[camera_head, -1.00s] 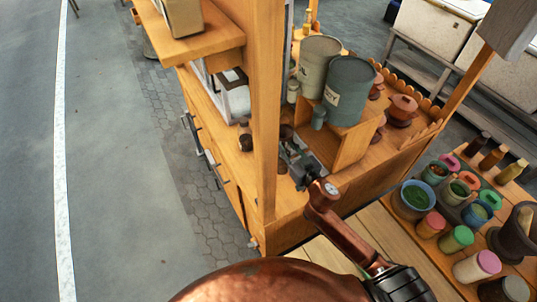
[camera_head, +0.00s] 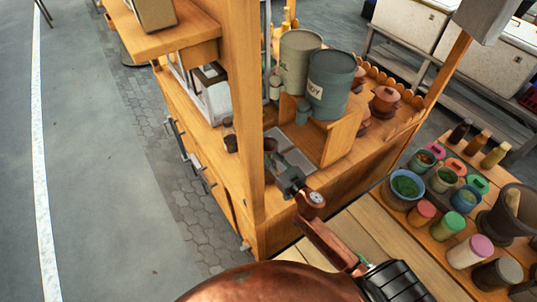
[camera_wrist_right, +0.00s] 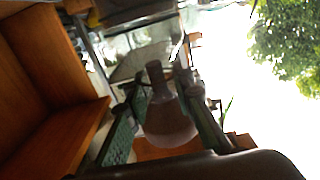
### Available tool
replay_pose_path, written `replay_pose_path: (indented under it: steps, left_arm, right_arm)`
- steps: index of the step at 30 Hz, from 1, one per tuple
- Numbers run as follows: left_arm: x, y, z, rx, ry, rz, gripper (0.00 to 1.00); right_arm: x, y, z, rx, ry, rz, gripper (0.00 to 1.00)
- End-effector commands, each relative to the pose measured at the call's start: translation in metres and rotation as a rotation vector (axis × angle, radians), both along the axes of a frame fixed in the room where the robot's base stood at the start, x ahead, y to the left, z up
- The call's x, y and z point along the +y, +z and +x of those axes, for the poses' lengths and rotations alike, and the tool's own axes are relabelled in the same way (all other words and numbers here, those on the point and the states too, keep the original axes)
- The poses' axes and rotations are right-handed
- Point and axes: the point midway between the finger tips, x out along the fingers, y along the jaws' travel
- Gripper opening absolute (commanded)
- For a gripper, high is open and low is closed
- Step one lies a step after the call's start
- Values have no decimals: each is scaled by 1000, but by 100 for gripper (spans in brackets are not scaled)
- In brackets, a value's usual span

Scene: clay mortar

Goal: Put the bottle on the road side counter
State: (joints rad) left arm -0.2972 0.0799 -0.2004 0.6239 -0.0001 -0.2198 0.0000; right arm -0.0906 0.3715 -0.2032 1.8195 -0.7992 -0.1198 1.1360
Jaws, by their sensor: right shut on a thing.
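My right gripper (camera_head: 280,165) reaches over the wooden stall counter, just right of the upright post. In the right wrist view, its two green-padded fingers (camera_wrist_right: 163,122) are shut on a dark brown bottle (camera_wrist_right: 168,120) with a narrow neck and round body. In the head view the held bottle shows only as a small dark shape (camera_head: 270,145) by the post, partly hidden by it. The road side counter (camera_head: 192,112) is the wooden top left of the post, above drawers with handles. My left gripper is not in view.
Two large drums (camera_head: 332,85) stand behind on a wooden box. The post (camera_head: 243,120) is close to my gripper. Jars and sauce bottles (camera_head: 475,143) crowd the right-hand table.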

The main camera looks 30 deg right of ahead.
Motion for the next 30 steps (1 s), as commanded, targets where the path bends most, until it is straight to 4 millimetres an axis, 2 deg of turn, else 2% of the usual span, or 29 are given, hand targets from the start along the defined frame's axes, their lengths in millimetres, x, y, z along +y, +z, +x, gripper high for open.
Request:
replay_pose_path:
  steps: [8,19,23,30]
  left_arm:
    - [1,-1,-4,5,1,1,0]
    - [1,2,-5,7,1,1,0]
    - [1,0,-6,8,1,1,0]
    - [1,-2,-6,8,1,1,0]
  right_arm:
    - [0,-1,0,1,0,0,39]
    - [-1,2,-2,2,-1,-1,40]
    - [-3,0,-21,3,-2,0,40]
    - [-10,0,-72,4,-2,1,40]
